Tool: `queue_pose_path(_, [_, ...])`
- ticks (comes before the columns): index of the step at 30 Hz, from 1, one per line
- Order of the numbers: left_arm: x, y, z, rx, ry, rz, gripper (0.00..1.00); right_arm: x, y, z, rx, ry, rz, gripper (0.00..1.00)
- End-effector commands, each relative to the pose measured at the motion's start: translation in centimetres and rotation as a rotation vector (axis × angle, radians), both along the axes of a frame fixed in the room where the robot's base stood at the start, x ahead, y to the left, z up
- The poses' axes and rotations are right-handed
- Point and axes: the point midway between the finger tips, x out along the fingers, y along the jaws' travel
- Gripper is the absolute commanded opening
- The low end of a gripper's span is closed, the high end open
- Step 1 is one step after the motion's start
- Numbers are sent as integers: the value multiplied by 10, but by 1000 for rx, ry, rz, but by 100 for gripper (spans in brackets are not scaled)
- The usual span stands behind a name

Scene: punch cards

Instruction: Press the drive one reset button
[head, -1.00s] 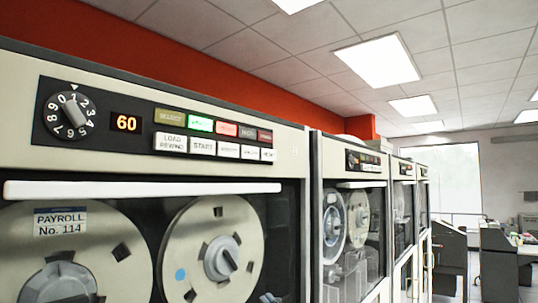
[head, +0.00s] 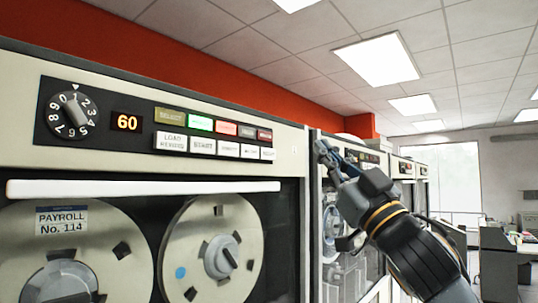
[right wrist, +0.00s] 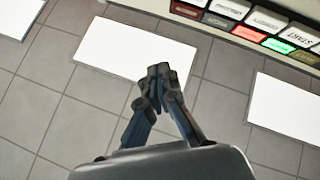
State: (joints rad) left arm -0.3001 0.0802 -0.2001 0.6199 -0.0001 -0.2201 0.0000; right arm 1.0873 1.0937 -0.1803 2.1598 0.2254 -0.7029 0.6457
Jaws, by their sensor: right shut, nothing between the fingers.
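The control panel of the nearest tape drive (head: 155,118) fills the left of the head view. Its lower row has white push buttons: LOAD REWIND (head: 171,142), START (head: 202,146), and several smaller ones (head: 249,152) whose labels are too blurred to read surely. Coloured lamps (head: 200,123) sit above them; the green one is lit. My right gripper (head: 321,148) is shut and empty, just right of this drive's panel and apart from the buttons. In the right wrist view its closed fingertips (right wrist: 160,72) lie below and left of the button rows (right wrist: 268,20). My left gripper is out of view.
A handle bar (head: 143,188) runs below the panel, over the glass and reels. More drives (head: 404,166) stand beyond. The space before the panel looks clear.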

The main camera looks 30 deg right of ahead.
Motion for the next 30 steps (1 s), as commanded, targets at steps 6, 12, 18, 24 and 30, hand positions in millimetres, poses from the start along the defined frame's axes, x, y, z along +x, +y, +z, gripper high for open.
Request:
queue_pose_path(6, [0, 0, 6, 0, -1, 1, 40, 13, 4, 1, 2, 2, 2, 0])
queue_pose_path(12, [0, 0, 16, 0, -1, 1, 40, 38, 15, 2, 3, 2, 4, 0])
queue_pose_path(18, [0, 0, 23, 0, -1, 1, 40, 63, 26, 1, 2, 1, 3, 0])
queue_pose_path(24, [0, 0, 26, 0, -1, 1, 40, 78, 32, 0, 2, 2, 1, 0])
queue_pose_path(30, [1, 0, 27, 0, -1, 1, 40, 82, 34, 0, 0, 1, 0, 0])
